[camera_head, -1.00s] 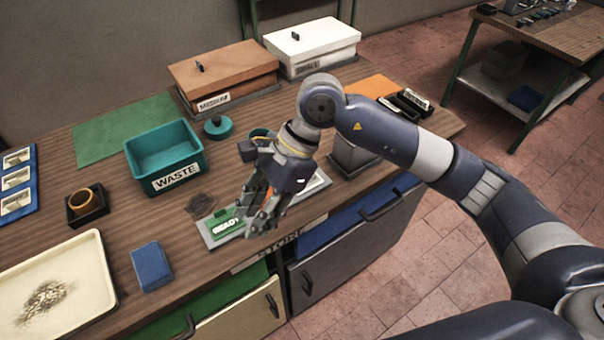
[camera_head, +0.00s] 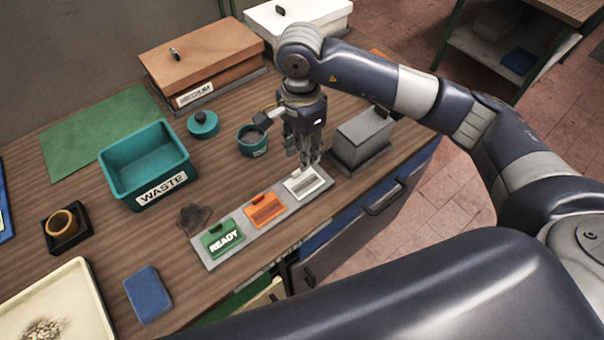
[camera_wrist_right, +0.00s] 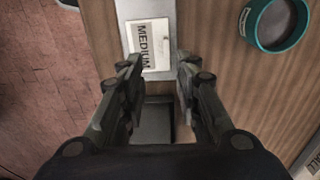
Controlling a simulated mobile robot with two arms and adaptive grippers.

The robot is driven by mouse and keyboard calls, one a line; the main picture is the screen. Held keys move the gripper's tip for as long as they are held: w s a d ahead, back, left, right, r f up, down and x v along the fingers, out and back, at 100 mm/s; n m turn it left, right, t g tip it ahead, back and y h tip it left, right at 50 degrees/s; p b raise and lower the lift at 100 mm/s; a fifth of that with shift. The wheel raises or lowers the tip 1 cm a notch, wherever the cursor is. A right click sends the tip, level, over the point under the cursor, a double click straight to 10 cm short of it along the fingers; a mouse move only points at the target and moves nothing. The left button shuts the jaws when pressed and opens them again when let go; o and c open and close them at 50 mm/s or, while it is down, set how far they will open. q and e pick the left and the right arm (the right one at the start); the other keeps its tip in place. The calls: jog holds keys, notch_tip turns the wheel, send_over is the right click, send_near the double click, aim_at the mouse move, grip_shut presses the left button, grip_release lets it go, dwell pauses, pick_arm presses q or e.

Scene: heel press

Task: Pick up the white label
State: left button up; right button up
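The white label (camera_head: 302,184) lies at the right end of a grey strip holder (camera_head: 282,209), beside an orange label (camera_head: 265,210) and a green label (camera_head: 222,239) reading READY. In the right wrist view the white label (camera_wrist_right: 150,46) reads MEDIUM and lies just beyond the fingertips. My right gripper (camera_head: 309,160) points down over the white label's far edge. Its fingers (camera_wrist_right: 157,62) are apart with nothing between them. My left gripper is not in view.
A grey block-shaped box (camera_head: 361,140) stands close to the right of the gripper. A teal cup (camera_head: 252,141) sits behind and left. A teal WASTE bin (camera_head: 150,165), a blue block (camera_head: 148,294) and a cream tray (camera_head: 88,290) are further left.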

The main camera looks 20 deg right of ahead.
aim_at(304, 180)
jog(key=shift+f, duration=0.45)
jog(key=shift+w+f, duration=0.15)
jog(key=shift+f, duration=0.1)
jog(key=shift+w+f+p, duration=0.1)
jog(key=shift+f+p, duration=0.25)
jog(key=shift+p, duration=0.15)
notch_tip(304, 180, down, 3)
jog(key=shift+w+f+p, duration=0.15)
jog(key=shift+f+p, duration=0.05)
jog(key=shift+p, duration=0.7)
jog(key=shift+f, duration=0.55)
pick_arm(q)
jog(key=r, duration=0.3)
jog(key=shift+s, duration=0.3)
pick_arm(e)
grip_shut()
